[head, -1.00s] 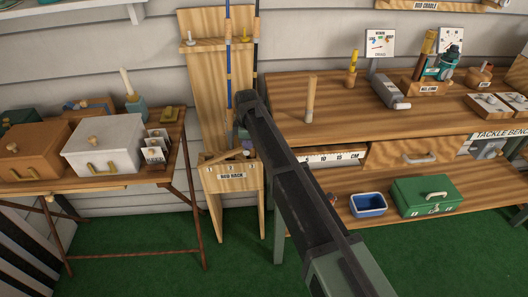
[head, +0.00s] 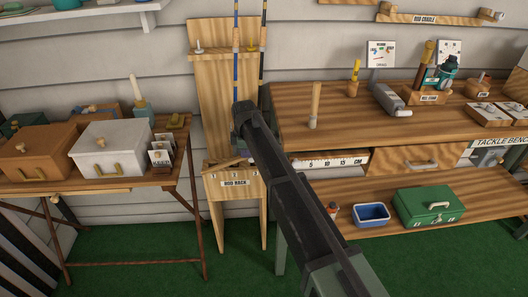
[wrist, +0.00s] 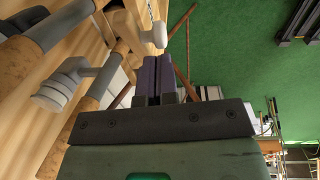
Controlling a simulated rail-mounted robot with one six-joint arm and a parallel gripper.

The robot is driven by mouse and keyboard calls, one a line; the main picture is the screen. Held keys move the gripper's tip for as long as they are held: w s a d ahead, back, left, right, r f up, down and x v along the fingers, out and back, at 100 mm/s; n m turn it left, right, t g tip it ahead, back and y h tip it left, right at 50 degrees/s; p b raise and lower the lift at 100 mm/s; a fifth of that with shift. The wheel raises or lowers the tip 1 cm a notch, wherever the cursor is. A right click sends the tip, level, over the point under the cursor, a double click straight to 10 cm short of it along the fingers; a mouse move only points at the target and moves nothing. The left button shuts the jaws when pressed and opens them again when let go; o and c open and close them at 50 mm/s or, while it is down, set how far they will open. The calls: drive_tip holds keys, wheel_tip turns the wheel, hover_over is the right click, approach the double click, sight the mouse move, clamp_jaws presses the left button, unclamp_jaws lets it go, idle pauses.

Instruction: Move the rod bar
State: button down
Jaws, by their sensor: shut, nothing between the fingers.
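The rod rack (head: 229,90) is a tall wooden stand against the wall, with two upright rods (head: 236,65) in it. A short, slanted wooden bar (head: 222,163) lies across its lower shelf; I cannot tell for sure whether this is the rod bar. My gripper (wrist: 155,62) has its dark purple fingers together, with nothing between them. It is close to the rack's lower part. In the head view, my arm hides most of it. In the wrist view, pale knobs (wrist: 66,86) and cork rod handles (wrist: 25,63) are beside the fingers, apart from them.
A tackle bench (head: 400,112) stands right of the rack, with a wooden peg (head: 315,106) near its left end. A blue tray (head: 371,213) and green box (head: 428,205) are on its lower shelf. A table (head: 135,180) with boxes stands at left. Green floor is open in front.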

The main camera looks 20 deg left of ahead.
drive_tip(key=d+f+b, duration=0.3)
drive_tip(key=f+b, duration=0.4)
drive_tip(key=f, duration=0.1)
drive_tip(key=shift+w+d, duration=0.2)
drive_tip(key=shift+w, duration=0.1)
drive_tip(key=shift+r, duration=0.1)
